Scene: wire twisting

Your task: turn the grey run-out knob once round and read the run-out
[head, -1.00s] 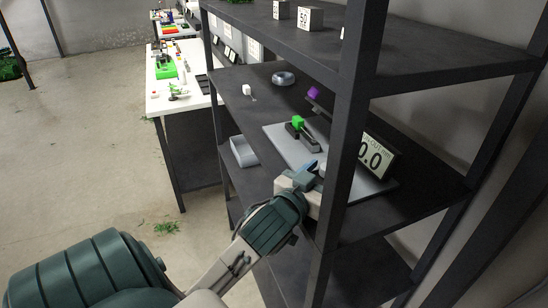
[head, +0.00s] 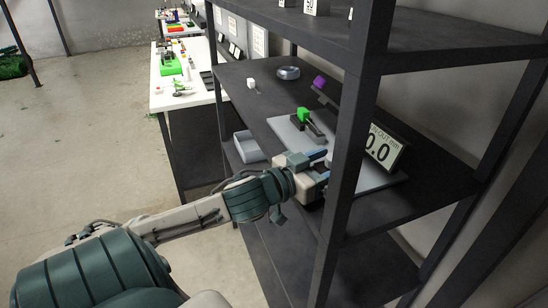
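My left gripper (head: 322,166) reaches in from the left over the front of the grey plate (head: 284,130) on the middle shelf. Its two blue-tipped fingers look apart, with nothing seen between them. The run-out display (head: 384,149) stands at the plate's right side and reads 0.0; the shelf post hides its left part. A dark fixture with a green block (head: 303,115) sits on the plate, behind the gripper. I cannot make out the grey knob; the gripper or the post may hide it. My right gripper is not in view.
A dark shelf post (head: 346,150) stands close right of the gripper. A grey open tray (head: 248,146) lies left of the plate. A white table (head: 183,75) stands beyond.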

